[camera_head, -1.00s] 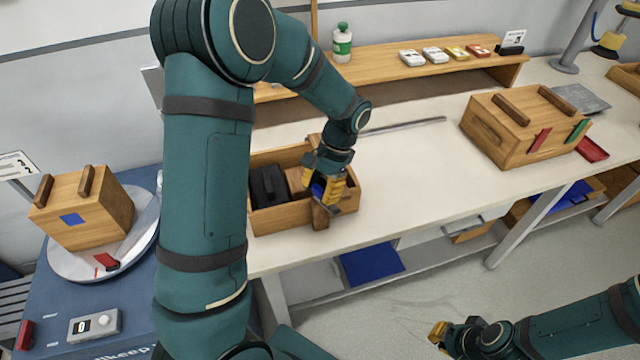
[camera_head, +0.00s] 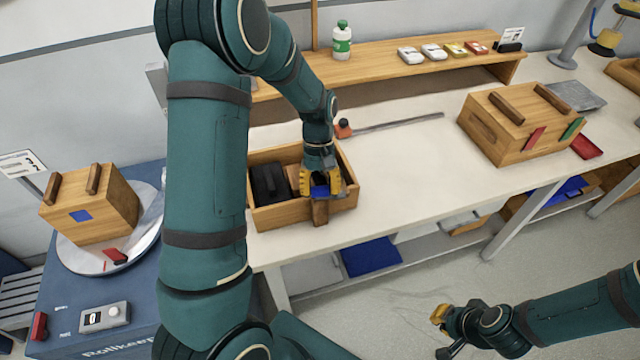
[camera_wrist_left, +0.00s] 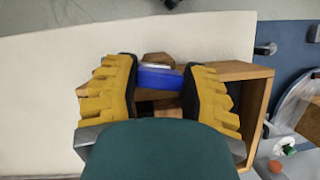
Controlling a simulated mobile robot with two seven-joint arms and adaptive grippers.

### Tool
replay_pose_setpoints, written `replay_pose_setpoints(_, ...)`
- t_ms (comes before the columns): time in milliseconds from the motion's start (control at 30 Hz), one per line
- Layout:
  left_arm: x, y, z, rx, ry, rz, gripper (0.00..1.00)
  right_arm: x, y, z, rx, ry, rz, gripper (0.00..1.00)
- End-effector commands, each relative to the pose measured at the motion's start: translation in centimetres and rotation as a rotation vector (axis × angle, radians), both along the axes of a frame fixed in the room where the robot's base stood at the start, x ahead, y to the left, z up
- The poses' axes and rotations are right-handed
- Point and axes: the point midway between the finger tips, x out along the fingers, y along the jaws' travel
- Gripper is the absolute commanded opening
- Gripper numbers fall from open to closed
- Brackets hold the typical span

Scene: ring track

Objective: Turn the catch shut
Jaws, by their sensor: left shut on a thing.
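An open wooden box (camera_head: 281,218) stands at the left end of the white table. A short wooden piece (camera_head: 320,213), perhaps the catch, sticks up at its front wall, and its end also shows in the left wrist view (camera_wrist_left: 158,59). My left gripper (camera_head: 322,192) is over the box's right part, shut on a blue block (camera_wrist_left: 160,78) just above the wooden piece. Whether the block is joined to that piece is hidden. My right gripper (camera_head: 442,332) is low at the right, away from the table; its finger opening is unclear.
A black block (camera_head: 269,184) lies in the open box's left part. A closed wooden box (camera_head: 513,128) stands at the table's right, and another (camera_head: 90,208) on a round turntable at left. A shelf (camera_head: 400,70) runs behind.

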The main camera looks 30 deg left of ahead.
Motion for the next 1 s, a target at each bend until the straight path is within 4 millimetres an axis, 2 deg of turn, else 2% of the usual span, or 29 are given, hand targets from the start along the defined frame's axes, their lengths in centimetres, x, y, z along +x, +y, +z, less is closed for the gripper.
replay_pose_setpoints(400, -0.06, 0.01, -0.02, 0.001, 0.001, 0.215, 0.10, -0.03, -0.04, 0.89, 0.002, 0.001, 0.001, 0.00)
replay_pose_setpoints(1000, -0.07, 0.00, -0.07, 0.000, 0.002, 0.254, 0.10, -0.05, -0.05, 0.99, 0.002, 0.001, 0.001, 0.00)
